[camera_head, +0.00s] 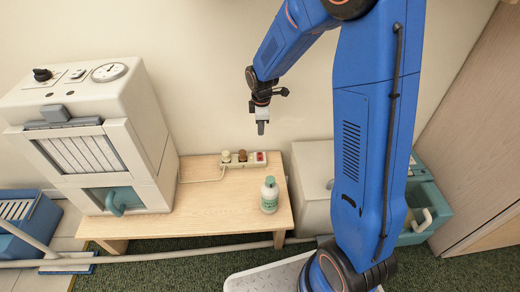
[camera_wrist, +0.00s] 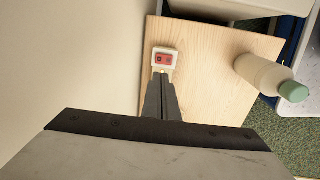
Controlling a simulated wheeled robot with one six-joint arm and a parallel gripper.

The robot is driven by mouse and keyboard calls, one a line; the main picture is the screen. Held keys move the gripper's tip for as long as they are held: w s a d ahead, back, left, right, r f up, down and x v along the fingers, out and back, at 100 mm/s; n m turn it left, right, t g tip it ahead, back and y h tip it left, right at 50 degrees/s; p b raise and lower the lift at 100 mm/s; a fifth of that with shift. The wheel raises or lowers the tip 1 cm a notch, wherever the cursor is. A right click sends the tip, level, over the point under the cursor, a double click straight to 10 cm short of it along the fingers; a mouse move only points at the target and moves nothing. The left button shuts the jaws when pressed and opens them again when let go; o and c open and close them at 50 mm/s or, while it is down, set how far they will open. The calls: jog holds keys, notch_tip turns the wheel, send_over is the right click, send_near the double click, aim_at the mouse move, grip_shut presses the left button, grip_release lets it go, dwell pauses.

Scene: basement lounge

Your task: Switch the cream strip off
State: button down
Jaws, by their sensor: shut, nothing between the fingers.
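The cream power strip (camera_head: 244,168) lies on the low wooden table against the wall. A cream plug (camera_head: 226,156) and a brown plug (camera_head: 242,155) stand in it, and a red switch (camera_head: 261,157) is at its right end. In the wrist view the strip's end (camera_wrist: 153,52) with the red switch (camera_wrist: 163,58) shows just beyond my fingertips; the rest of the strip is hidden behind my gripper. My gripper (camera_head: 261,131) is shut and empty, pointing down above the switch end. Its fingers also show in the wrist view (camera_wrist: 161,78). I cannot tell whether they touch the strip.
A white and green bottle (camera_head: 269,196) stands on the wooden table (camera_head: 200,222) in front of the strip. A large cream machine (camera_head: 85,135) stands at the table's left. A pale box (camera_head: 312,185) is at the right. The wall (camera_head: 190,70) is close behind the strip.

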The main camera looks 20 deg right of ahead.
aim_at(260, 157)
jog(key=shift+w+f, duration=0.15)
jog(key=shift+f, duration=0.1)
jog(key=shift+f, duration=0.1)
jog(key=f, duration=0.4)
jog(key=w+f, duration=0.1)
jog(key=f, duration=0.8)
jog(key=shift+w+d+f, duration=0.15)
jog(key=shift+w+f, duration=0.15)
jog(key=shift+f, duration=0.05)
jog(key=shift+w+f, duration=0.1)
jog(key=shift+f, duration=0.05)
jog(key=shift+s, duration=0.8)
jog(key=shift+a+r, duration=0.2)
